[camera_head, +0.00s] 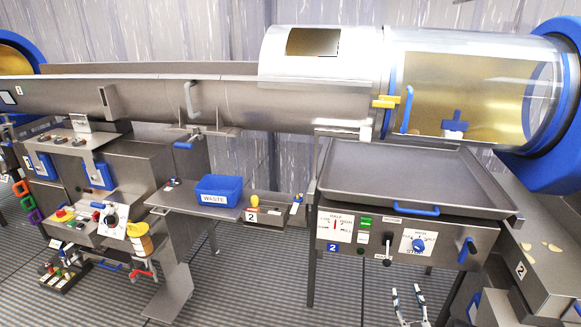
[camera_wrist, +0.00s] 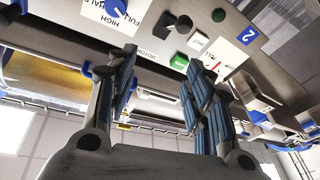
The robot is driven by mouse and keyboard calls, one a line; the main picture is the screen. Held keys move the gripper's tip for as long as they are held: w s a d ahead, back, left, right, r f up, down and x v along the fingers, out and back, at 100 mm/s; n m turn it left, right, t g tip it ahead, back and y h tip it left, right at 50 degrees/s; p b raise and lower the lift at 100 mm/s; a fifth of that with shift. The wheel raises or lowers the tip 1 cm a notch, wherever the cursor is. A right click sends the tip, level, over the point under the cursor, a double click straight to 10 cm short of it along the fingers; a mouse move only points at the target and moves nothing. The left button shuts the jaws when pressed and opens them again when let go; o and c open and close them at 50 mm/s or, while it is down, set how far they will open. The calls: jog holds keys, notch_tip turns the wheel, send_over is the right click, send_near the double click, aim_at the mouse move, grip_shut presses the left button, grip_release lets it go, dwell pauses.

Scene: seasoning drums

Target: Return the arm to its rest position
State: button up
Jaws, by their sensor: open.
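My gripper (camera_head: 408,300) shows at the bottom of the head view, in front of and below the control panel of station 2 (camera_head: 340,247). Its two fingers stand apart with nothing between them. In the wrist view the gripper (camera_wrist: 165,85) is open and empty, with the panel (camera_wrist: 215,20) beyond it, seen turned over. The panel carries a blue selector knob (camera_head: 418,245), a black lever (camera_head: 387,250), and green and white buttons. The fingers appear apart from the panel. The rest of my arm is out of the head view.
A steel tray (camera_head: 350,165) with a blue handle (camera_head: 408,210) sits above the panel. A blue waste bin (camera_head: 219,188) stands on a shelf to the left. A drum (camera_head: 480,90) is above. A conveyor with several chips (camera_head: 541,246) lies at right.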

jog(key=w+r+g, duration=0.2)
jog(key=w+r, duration=0.6)
jog(key=r, duration=0.2)
notch_tip(320, 180, up, 14)
jog(key=w+a+g+h, duration=0.1)
jog(key=w+a+g, duration=0.1)
jog(key=a+g, duration=0.15)
jog(key=s+a+r+m+g, duration=0.2)
jog(key=s+a+r+g, duration=0.15)
jog(key=s+r, duration=0.4)
jog(key=s+a+r+g, duration=0.1)
jog(key=s+a+r, duration=0.2)
jog(key=s, duration=0.4)
jog(key=s+a+r+m+g, duration=0.1)
jog(key=s+a+r, duration=0.25)
jog(key=s, duration=0.25)
jog(key=s+a+r+g, duration=0.1)
jog(key=s+a+r, duration=0.1)
jog(key=s+a, duration=0.35)
jog(key=s+a+f+g, duration=0.1)
jog(key=s+a+g, duration=0.1)
jog(key=s, duration=1)
jog(key=s+a+f+g+y, duration=0.1)
jog(key=s+a+f, duration=0.1)
jog(key=s, duration=0.9)
jog(key=shift+s+a+m+g, duration=0.3)
jog(key=shift+s+a+g, duration=0.1)
jog(key=shift+a, duration=0.1)
